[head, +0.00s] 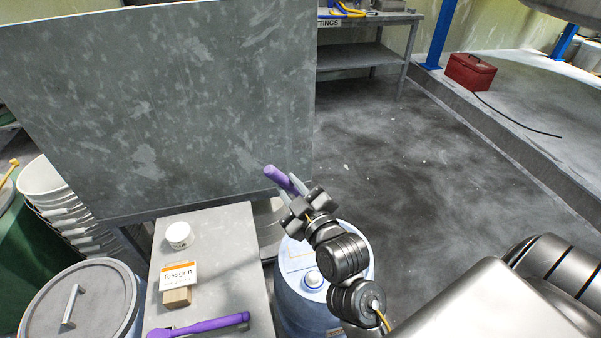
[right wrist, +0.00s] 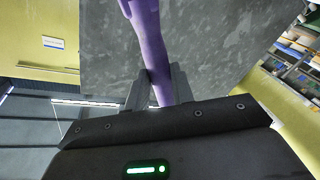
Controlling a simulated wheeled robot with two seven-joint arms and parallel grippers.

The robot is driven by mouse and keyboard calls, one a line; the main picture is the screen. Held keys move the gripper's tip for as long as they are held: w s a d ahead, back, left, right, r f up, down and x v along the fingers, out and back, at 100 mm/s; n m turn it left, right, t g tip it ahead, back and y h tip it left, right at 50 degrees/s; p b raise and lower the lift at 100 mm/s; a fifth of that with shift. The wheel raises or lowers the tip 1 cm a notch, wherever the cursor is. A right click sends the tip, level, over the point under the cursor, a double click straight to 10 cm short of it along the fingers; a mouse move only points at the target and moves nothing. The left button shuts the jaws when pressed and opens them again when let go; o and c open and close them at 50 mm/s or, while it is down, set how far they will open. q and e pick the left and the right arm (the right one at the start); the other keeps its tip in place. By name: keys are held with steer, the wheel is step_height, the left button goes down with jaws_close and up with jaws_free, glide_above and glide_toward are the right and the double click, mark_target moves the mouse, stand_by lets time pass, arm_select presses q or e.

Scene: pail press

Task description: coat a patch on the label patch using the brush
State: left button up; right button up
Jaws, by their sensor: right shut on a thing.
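My right gripper (head: 292,190) is shut on a purple tool (head: 274,174), in front of the large grey panel. In the right wrist view the tool's purple shaft (right wrist: 152,50) runs up from between the fingers (right wrist: 158,86) and widens at the top edge. Its far end is cut off there, so I see no bristles. A second purple long-handled tool (head: 205,326) lies at the table's near end. A white and orange card reading "Tessgrin" (head: 179,275) stands on a small tan block; I cannot tell whether it is the label patch. My left gripper is not in view.
The upright grey panel (head: 150,100) rises behind the narrow grey table (head: 222,255). A white round tub (head: 179,235) stands on the table. A blue drum (head: 298,290) is below my right arm. A lidded pail (head: 80,300) and stacked white buckets (head: 55,205) are at left.

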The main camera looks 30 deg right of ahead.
mark_target(283, 182)
steer(key=shift+w+a+r+p, duration=0.15)
steer(key=shift+w+r+p, duration=0.05)
steer(key=shift+r+p, duration=0.1)
steer(key=y+p, duration=0.1)
steer(key=w+a+r+n+y+p, duration=0.1)
steer(key=p, duration=0.1)
steer(key=shift+w+a+r+y, duration=0.2)
steer(key=shift+w+r+y, duration=0.1)
steer(key=shift+y, duration=0.1)
steer(key=n+y+p, duration=0.1)
steer(key=w+n+y+p, duration=0.1)
steer(key=y, duration=0.1)
steer(key=a+f+g+y+p, duration=0.1)
steer(key=y, duration=0.1)
steer(key=shift+w+n+p, duration=0.15)
steer(key=shift+n+p, duration=0.15)
steer(key=shift+n, duration=0.1)
steer(key=d+f+n+g+y+p, duration=0.1)
steer(key=y, duration=0.1)
steer(key=s+d+f+n+g+y+p, duration=0.1)
steer(key=y, duration=0.1)
steer(key=s+d+f+n+g+y+b, duration=0.2)
steer(key=d+f+g+y, duration=0.1)
steer(key=d+f+y, duration=0.1)
steer(key=shift+s+d+f+g, duration=0.2)
steer(key=shift+d+f+g, duration=0.2)
steer(key=shift+d+f, duration=0.3)
steer(key=shift+a, duration=0.15)
